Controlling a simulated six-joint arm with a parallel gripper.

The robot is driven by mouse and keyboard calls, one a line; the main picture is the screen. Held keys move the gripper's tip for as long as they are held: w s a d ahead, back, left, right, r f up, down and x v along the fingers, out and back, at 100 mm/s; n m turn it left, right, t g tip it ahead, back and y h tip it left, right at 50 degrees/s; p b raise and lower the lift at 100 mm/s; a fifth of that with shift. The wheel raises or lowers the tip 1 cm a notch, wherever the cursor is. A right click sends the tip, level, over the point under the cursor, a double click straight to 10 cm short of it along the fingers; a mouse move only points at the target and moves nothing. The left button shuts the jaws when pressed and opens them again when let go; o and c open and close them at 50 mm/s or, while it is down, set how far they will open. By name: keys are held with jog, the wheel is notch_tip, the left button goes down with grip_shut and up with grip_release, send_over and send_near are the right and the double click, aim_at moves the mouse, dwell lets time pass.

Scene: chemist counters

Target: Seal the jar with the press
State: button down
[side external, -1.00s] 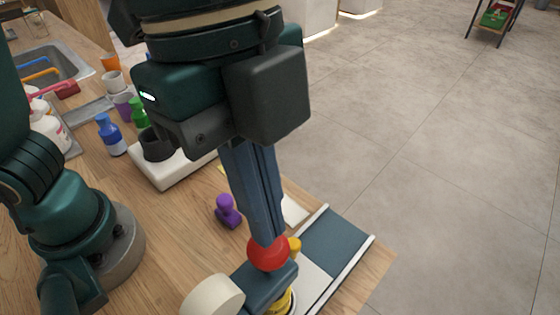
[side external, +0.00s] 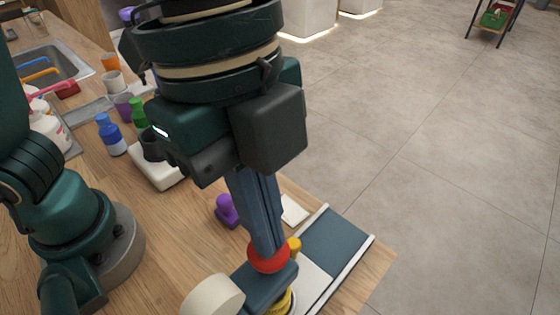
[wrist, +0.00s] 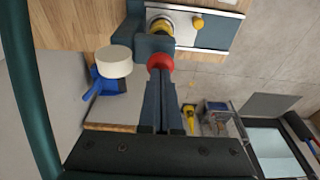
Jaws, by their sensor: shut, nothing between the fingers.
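The press (side external: 268,282) is a dark blue-teal block at the bottom of the side view, with a red ball knob (side external: 268,259) on top. A ribbed yellow piece (side external: 284,303) shows partly beneath it, and in the wrist view as a round yellow shape (wrist: 160,24); I cannot tell if it is the jar's lid. My gripper (side external: 266,244) points down with its fingers together, tips at the red knob, apparently touching it. In the wrist view the fingertips (wrist: 161,76) meet the knob (wrist: 160,62). The jar itself is not clearly visible.
A cream cylinder (side external: 212,296) stands left of the press. A teal, silver-edged tray (side external: 338,240) lies right, with a yellow knob (side external: 294,244) near the press. A purple stamp-like piece (side external: 227,211), a white stand (side external: 157,172) and bottles (side external: 110,135) stand farther back.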

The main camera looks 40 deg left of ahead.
jog(key=shift+f, duration=0.3)
dwell(0.5)
jog(key=shift+d+v, duration=0.25)
jog(key=shift+v, duration=0.9)
jog(key=shift+d+v, duration=0.25)
jog(key=shift+v, duration=0.9)
jog(key=shift+d+v, duration=0.2)
jog(key=shift+v, duration=0.95)
jog(key=shift+w+r, duration=0.1)
jog(key=shift+r, duration=0.1)
jog(key=w+a+n+t, duration=0.35)
jog(key=a+n, duration=0.45)
jog(key=a, duration=0.5)
jog(key=s+a+f+n+t+y, duration=0.1)
jog(key=a+f+n+t+y, duration=0.1)
jog(key=a+f+n, duration=0.6)
notch_tip(320, 180, down, 2)
jog(key=shift+s+a+n, duration=0.2)
jog(key=shift+a+n, duration=0.2)
jog(key=shift+n, duration=0.6)
